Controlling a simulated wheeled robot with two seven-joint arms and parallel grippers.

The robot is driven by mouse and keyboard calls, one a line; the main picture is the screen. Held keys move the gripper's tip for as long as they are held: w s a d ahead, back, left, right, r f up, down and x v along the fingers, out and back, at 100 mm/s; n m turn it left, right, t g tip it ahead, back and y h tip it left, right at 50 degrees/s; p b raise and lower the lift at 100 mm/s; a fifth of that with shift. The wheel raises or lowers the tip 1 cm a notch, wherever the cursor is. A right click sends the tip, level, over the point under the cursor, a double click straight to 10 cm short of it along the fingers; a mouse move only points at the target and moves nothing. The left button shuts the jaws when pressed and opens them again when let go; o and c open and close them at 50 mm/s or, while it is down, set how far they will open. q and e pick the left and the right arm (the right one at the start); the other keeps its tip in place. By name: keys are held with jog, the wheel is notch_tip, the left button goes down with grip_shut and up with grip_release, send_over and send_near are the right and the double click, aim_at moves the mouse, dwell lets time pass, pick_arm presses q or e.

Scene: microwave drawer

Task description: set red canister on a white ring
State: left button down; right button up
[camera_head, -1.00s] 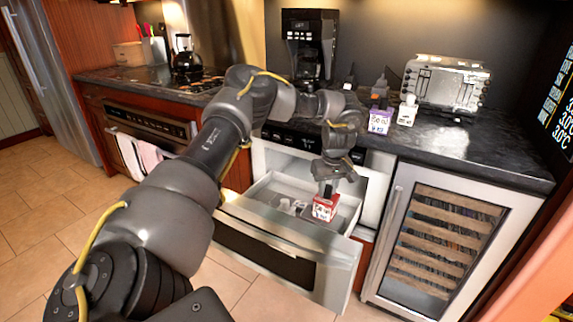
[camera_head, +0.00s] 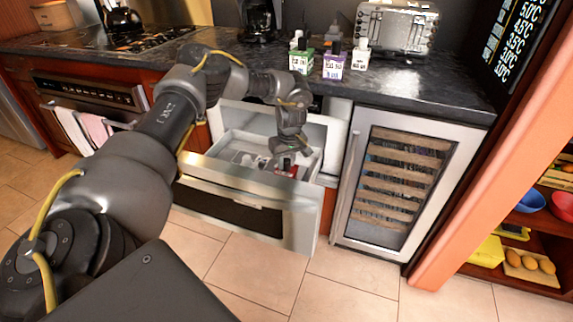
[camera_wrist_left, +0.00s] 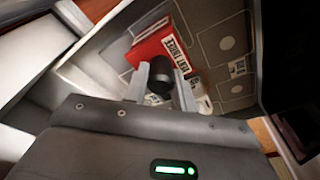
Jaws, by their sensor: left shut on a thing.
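The red canister (camera_head: 287,167) is inside the open drawer, under my left gripper (camera_head: 287,153), which hides much of it. In the left wrist view the red canister (camera_wrist_left: 163,45) shows a white label with dark lettering. My left gripper (camera_wrist_left: 163,88) is shut on its dark cap there. A white ring (camera_wrist_left: 227,43) and another white ring (camera_wrist_left: 237,88) are marked on the grey drawer floor, to the right of the canister. I cannot tell whether the canister touches the floor or whether a ring lies under it. My right gripper is not in view.
The drawer (camera_head: 248,190) stands pulled out below the counter. Green (camera_head: 301,60), purple (camera_head: 334,63) and white (camera_head: 361,55) containers stand on the counter near the toaster (camera_head: 396,27). A wine cooler (camera_head: 400,185) stands to the right.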

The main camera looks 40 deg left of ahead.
aim_at(289, 172)
pick_arm(q)
jog(key=shift+f, duration=0.6)
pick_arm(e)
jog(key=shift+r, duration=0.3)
pick_arm(q)
jog(key=c, duration=1.1)
grip_release()
jog(key=shift+f, duration=0.1)
jog(key=shift+c, duration=0.2)
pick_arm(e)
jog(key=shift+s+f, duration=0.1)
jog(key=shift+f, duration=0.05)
pick_arm(q)
jog(key=shift+r, duration=0.4)
notch_tip(289, 172, up, 11)
jog(key=d+p, duration=0.1)
jog(key=shift+s+d+r, duration=0.2)
jog(key=shift+s+d, duration=0.1)
jog(key=shift+s, duration=0.1)
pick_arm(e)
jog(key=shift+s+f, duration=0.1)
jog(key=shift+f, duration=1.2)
